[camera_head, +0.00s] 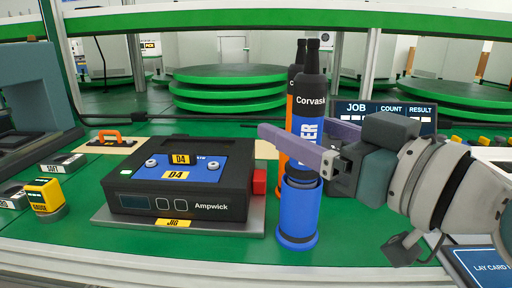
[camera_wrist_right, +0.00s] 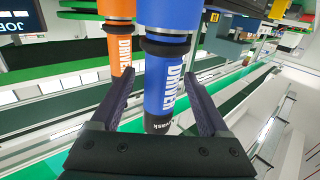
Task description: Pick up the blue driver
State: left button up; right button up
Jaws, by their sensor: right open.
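The blue driver (camera_head: 308,132) stands upright, with a black bottle-like top. Its lower end meets a wider blue cylindrical base (camera_head: 298,212) on the green bench. My right gripper (camera_wrist_right: 158,74) is open around the driver's blue body. In the head view one purple finger passes in front of the driver and the other is partly hidden behind it. The wrist view shows the blue driver (camera_wrist_right: 165,82) between the two fingers, and I cannot tell whether either touches it. My left gripper is not in view.
An orange driver (camera_wrist_right: 118,48) stands close behind the blue one. A black Ampwick unit (camera_head: 222,207) sits on a grey plate to the left, with a red block at its side. A job display (camera_head: 385,113) stands behind my right gripper. A yellow gauge (camera_head: 44,195) is far left.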

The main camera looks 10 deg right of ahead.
jog(key=shift+x, duration=1.2)
grip_shut()
